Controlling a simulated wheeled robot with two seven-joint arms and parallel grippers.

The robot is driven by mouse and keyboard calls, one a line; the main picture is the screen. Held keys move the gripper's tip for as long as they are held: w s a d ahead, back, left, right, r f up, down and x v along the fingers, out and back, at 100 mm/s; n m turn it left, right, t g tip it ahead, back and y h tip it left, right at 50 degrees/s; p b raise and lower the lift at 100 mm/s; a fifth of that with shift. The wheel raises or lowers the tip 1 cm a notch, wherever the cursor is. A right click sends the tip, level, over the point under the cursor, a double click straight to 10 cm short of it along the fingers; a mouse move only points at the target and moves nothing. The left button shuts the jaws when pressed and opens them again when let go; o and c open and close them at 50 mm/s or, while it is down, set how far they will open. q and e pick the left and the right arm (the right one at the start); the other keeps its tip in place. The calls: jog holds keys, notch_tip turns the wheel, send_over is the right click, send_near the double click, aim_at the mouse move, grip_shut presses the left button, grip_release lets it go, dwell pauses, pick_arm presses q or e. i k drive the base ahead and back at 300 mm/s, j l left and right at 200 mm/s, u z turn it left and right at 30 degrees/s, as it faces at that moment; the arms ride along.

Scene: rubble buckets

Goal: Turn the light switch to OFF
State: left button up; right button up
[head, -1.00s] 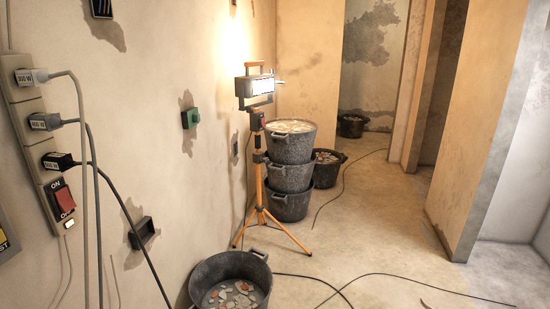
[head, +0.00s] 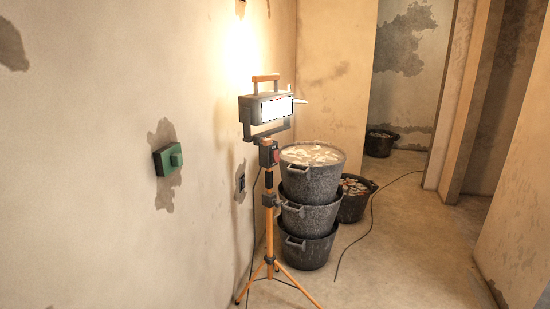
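A work light (head: 268,108) with an orange handle stands on an orange tripod (head: 270,235). Its lamp is lit and makes a bright patch on the wall. A dark box with a small red switch (head: 275,155) sits on the stand below the lamp; its position is too small to read. A green wall box (head: 168,159) with a raised knob is on the left wall, with no readable marking. Neither of my grippers is in view.
Stacked rubble buckets (head: 309,205) stand right behind the tripod, with another bucket (head: 355,200) beside them. A farther bucket (head: 380,143) stands in the back room. A black cable (head: 355,240) lies on the floor. The floor (head: 420,265) at the right front is clear.

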aim_at(276, 156)
jog(key=i+l, duration=0.15)
jog(key=l, duration=0.25)
jog(key=i+l, duration=0.15)
jog(key=l, duration=0.25)
jog(key=i+l, duration=0.35)
jog(key=l, duration=0.15)
jog(key=i+l+z, duration=0.1)
jog(key=i+l, duration=0.2)
jog(key=l, duration=0.2)
jog(key=i+l+z, duration=0.1)
jog(key=i+l, duration=0.25)
jog(key=l, duration=0.15)
jog(key=i+j, duration=0.35)
jog(key=i, duration=0.2)
jog(key=i+j+z, duration=0.1)
jog(key=i+j, duration=0.2)
jog(key=i, duration=0.2)
jog(key=i+j, duration=0.35)
jog(key=j, duration=0.2)
